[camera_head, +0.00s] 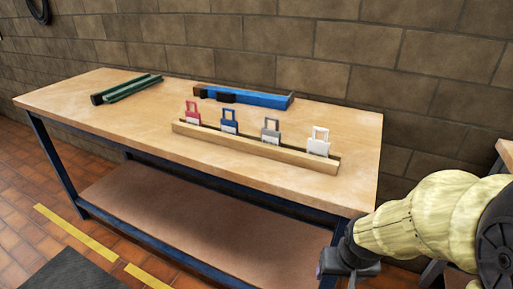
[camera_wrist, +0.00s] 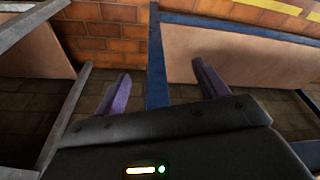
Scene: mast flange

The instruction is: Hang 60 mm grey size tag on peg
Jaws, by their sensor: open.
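The grey size tag (camera_head: 271,130) stands upright in a long wooden rack (camera_head: 255,147) on the workbench, third from the left. A red tag (camera_head: 192,113) and a blue tag (camera_head: 228,121) stand to its left, and a white tag (camera_head: 319,141) to its right. Each has a square loop on top. My gripper shows in the wrist view (camera_wrist: 160,88), its two purple fingers wide apart with nothing between them. In the head view my arm is at the lower right, off the bench's right front corner, well away from the tags. I cannot make out a peg.
The wooden bench top (camera_head: 95,97) has free room at the left and in front of the rack. A blue tool or block (camera_head: 262,98) and a green one (camera_head: 132,89) lie at the back. A brick wall (camera_head: 250,40) stands behind. Another bench edge (camera_head: 505,150) shows at right.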

